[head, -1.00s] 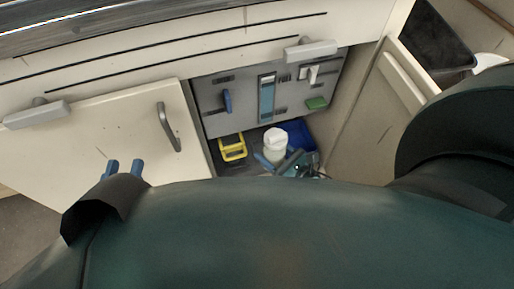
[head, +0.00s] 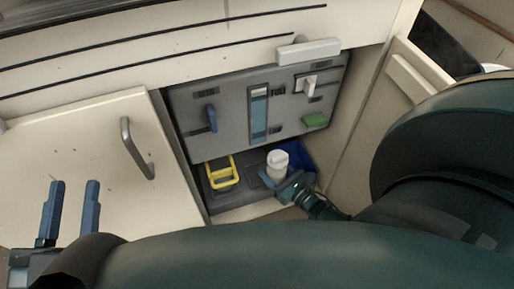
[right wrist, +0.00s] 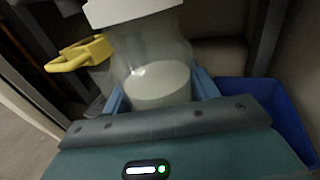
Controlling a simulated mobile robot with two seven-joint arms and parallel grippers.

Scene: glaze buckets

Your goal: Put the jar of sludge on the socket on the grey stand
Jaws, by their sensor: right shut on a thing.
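The jar (head: 278,170) is see-through with a white lid and pale sludge in its lower part. It stands roughly upright low in the open cabinet. My right gripper (head: 284,184) is shut on the jar; in the right wrist view its blue fingers are on both sides of the jar (right wrist: 158,82). I cannot tell whether the jar's base touches the surface below. My left gripper (head: 70,212) is open and empty in front of the cream door. A dark grey base (head: 246,190) lies on the cabinet floor; I cannot make out a socket on it.
A yellow open frame (head: 224,184) is left of the jar, and a blue bin (head: 303,156) is right behind it. A grey panel (head: 230,110) with several fittings closes the back. The open cream door (head: 80,150) and the right cabinet wall (head: 352,140) bound the space.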

